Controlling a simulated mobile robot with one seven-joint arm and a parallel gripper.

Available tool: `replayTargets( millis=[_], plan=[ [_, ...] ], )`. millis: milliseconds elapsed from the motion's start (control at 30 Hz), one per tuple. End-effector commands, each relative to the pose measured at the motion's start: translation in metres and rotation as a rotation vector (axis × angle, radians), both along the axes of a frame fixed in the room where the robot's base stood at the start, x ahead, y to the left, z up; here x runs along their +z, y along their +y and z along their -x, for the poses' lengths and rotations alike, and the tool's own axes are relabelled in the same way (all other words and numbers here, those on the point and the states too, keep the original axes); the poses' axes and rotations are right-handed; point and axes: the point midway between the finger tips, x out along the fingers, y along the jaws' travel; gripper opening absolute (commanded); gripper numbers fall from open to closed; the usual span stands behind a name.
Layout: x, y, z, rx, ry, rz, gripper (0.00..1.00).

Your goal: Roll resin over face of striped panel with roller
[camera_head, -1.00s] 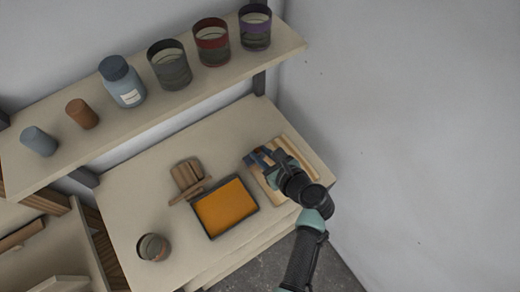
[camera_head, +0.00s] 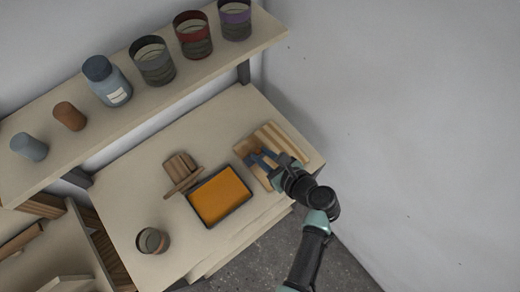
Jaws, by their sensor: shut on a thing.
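The striped panel (camera_head: 284,137) lies at the right end of the bench, with light and darker wood bands. My gripper (camera_head: 273,161) is over the panel's near left part and is shut on the roller (camera_head: 256,157), whose blue frame shows at the fingers. The roller's head is at the panel's left side; whether it touches the face is too small to tell. The tray of orange resin (camera_head: 220,196) sits just left of the panel on the bench.
The bench (camera_head: 150,190) also holds a brown wooden block-like object (camera_head: 180,170) behind the tray and a cup (camera_head: 152,241) at the front left. A shelf (camera_head: 190,75) above carries several cans and bottles. A grey wall (camera_head: 400,120) stands close on the right.

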Motion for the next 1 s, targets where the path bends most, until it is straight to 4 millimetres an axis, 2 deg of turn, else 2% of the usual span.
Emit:
replayTargets(
  millis=[1000],
  plan=[
    [0.001,-0.032,0.044,-0.001,0.002,-0.001,0.0]
  ],
)
